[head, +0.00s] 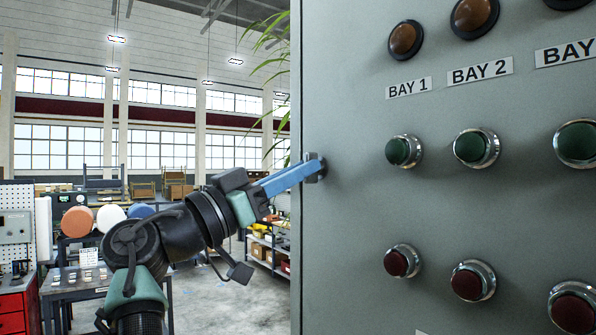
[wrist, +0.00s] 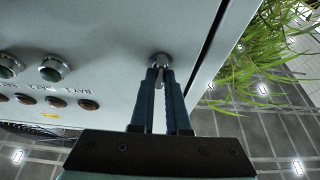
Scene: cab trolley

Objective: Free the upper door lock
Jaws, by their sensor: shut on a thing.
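The upper door lock (wrist: 160,58) is a small round metal fitting near the edge of the grey cabinet door (head: 350,260). A narrow part of it stands out between my fingertips in the wrist view. My gripper (head: 318,168) has blue fingers and reaches the door from the left in the head view. It is shut on the lock, and the fingertips (wrist: 160,76) sit close to the door face. The fingers hide part of the lock, and I cannot tell how far it is turned. The door looks closed.
Green buttons (head: 403,151), red buttons (head: 402,261) and amber lamps (head: 405,40) stick out of the door to the right of my gripper. A leafy plant (wrist: 262,50) stands beside the cabinet's edge. Shelves and a workbench (head: 85,285) are behind on the left.

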